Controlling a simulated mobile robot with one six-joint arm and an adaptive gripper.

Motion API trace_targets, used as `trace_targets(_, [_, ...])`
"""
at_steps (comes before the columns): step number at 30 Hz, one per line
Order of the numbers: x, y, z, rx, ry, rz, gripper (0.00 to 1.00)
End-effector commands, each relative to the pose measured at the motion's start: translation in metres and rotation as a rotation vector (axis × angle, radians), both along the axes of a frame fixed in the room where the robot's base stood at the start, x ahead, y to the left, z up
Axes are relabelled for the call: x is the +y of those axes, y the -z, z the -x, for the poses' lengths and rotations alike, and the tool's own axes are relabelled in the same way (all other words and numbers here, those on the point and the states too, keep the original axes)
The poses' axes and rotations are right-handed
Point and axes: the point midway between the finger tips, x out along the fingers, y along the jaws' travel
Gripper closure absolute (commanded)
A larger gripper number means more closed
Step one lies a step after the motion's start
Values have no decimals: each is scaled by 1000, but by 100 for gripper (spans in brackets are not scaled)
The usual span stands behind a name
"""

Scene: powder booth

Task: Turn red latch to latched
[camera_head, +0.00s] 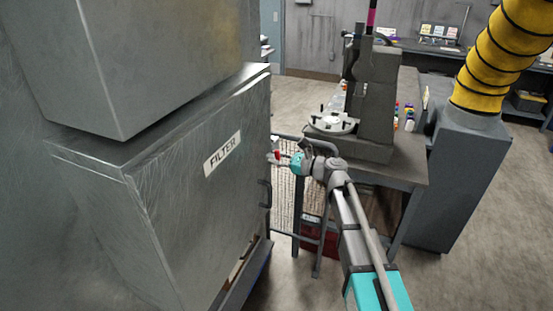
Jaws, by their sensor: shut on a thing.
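The red latch (277,155) is a small red piece at the right edge of the metal filter cabinet (190,190), just beside the door's upper right. My gripper (283,157) reaches it from the right, at the end of my extended arm. Its fingers are shut on the red latch. The fingers and the teal wrist hide part of the latch, and it is too small to tell its exact turn angle. A label reading FILTER (222,154) is on the cabinet's face, left of the latch.
A dark door handle (265,193) sits below the latch. A grey machine (372,95) stands on a metal table (400,165) behind my arm. A yellow ribbed hose (505,50) rises from a grey box (460,180) at right. Floor is open at the far right.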

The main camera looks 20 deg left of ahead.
Motion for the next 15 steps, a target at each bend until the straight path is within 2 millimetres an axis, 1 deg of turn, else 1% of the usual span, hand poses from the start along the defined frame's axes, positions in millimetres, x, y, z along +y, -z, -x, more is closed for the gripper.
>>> trace_targets(6, [0, 0, -1, 157, 0, -12, 100])
trace_targets(15, [0, 0, -1, 267, 0, -21, 100])
